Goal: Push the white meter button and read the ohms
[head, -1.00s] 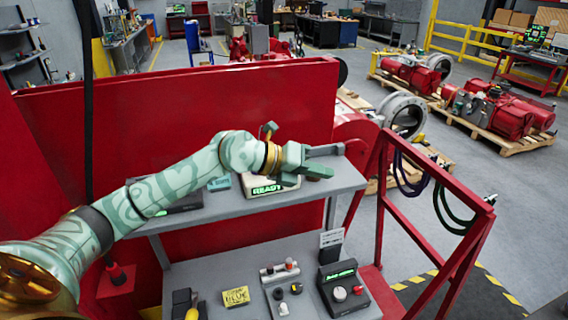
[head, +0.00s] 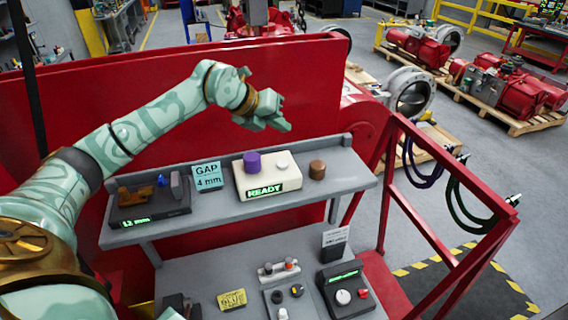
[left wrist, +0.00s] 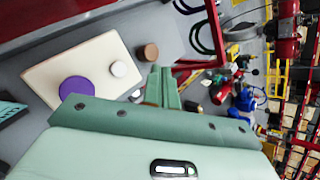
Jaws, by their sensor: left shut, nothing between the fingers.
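The cream meter (head: 267,178) sits on the upper grey shelf, its green display reading "READY". No ohms figure shows. Its white button (head: 282,158) is on the top, right of a purple cylinder (head: 251,160). My left gripper (head: 284,125) is shut and empty, above and behind the meter, apart from the button. In the left wrist view the meter (left wrist: 62,68), white button (left wrist: 119,69) and purple cylinder (left wrist: 77,90) show at the upper left, partly cut off by my gripper (left wrist: 168,88). My right gripper is not in view.
A brown cylinder (head: 317,170) stands right of the meter. A "GAP 4 mm" card (head: 207,177) and a dark gauge (head: 150,208) reading "12 mm" are left of it. A lower shelf holds a control box (head: 345,290). A red panel (head: 130,105) rises behind.

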